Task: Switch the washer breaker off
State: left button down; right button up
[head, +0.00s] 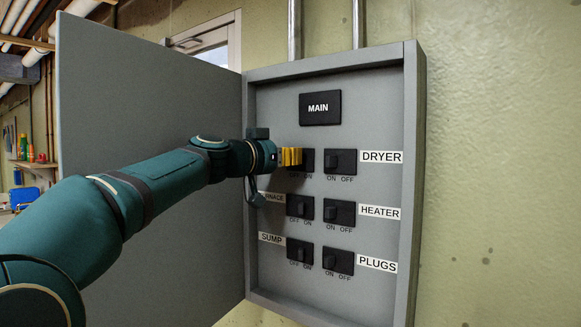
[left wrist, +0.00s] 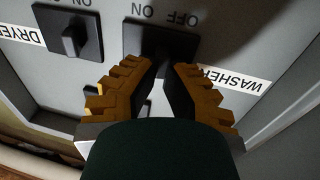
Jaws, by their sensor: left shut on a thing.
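The washer breaker (head: 308,160) is a black block at the top left of the breaker rows in the grey panel. The left wrist view shows it upside down (left wrist: 150,38), with OFF and ON marks and a WASHER label (left wrist: 248,88) beside it. My left gripper (head: 297,157), with yellow ridged fingers, is at this breaker. In the left wrist view its fingertips (left wrist: 163,68) close together at the breaker's switch lever. The fingers hide the lever, so I cannot tell its side. My right gripper is not in view.
The dryer breaker (head: 341,161) sits right of the washer breaker, under the MAIN block (head: 320,108). Furnace, heater (head: 340,211), sump and plugs (head: 339,261) breakers are below. The open panel door (head: 150,90) stands at the left, behind my arm. The wall at right is clear.

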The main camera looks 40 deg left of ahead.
aim_at(299, 109)
pick_arm(q)
jog(key=shift+r+m+h, duration=0.1)
jog(key=shift+m+h, duration=0.2)
jog(key=shift+h, duration=0.1)
jog(key=c, duration=1)
grip_release()
jog(key=shift+r, duration=5)
